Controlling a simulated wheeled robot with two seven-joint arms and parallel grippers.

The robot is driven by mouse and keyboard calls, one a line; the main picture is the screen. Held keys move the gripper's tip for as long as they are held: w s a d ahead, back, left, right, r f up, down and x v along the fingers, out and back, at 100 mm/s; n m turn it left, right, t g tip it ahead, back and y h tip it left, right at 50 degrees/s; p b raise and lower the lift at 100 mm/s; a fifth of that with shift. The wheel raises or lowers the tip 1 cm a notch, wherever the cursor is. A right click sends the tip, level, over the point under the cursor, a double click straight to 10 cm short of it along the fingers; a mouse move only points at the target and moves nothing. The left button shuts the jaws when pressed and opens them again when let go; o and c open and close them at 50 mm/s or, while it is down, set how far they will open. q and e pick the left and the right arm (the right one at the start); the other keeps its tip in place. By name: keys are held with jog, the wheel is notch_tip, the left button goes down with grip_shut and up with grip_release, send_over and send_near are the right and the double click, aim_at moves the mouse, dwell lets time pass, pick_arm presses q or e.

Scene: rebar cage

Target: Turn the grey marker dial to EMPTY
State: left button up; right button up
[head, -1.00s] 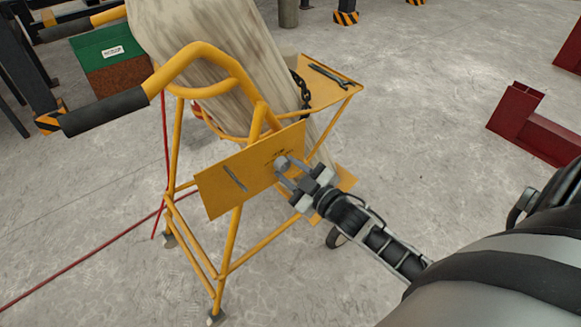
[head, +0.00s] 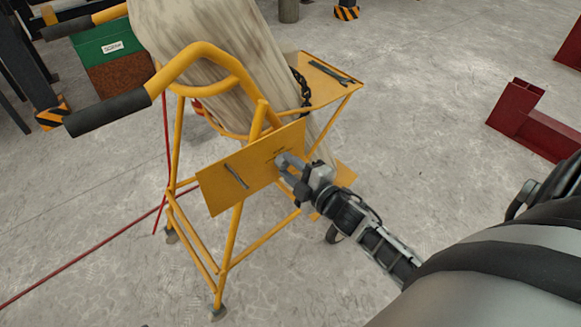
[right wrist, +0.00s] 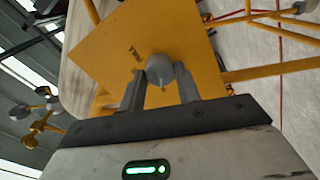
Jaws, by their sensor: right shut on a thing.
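The grey marker dial (right wrist: 160,70) sits on a yellow plate (head: 222,190) on the front of a yellow cart. My right gripper (head: 286,164) is shut on the dial; in the right wrist view its two fingers (right wrist: 160,92) stand at either side of the dial. A pale pointer line shows on the dial. Small dark markings (right wrist: 135,53) are on the plate near the dial, too small to read. In the head view the gripper covers most of the dial. My left gripper is not in view.
The yellow cart (head: 230,240) holds a large pale cylinder (head: 200,60). A wrench (head: 330,72) lies on the cart's shelf. A red beam (head: 535,130) lies on the floor at right.

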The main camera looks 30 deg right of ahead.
dwell(0.5)
jog(key=o, duration=1)
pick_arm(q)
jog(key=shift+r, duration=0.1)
pick_arm(e)
jog(key=s, duration=0.5)
jog(key=s+d, duration=0.1)
jog(key=s, duration=1)
jog(key=shift+d+r, duration=0.35)
jog(key=shift+r, duration=0.05)
jog(key=shift+w, duration=0.1)
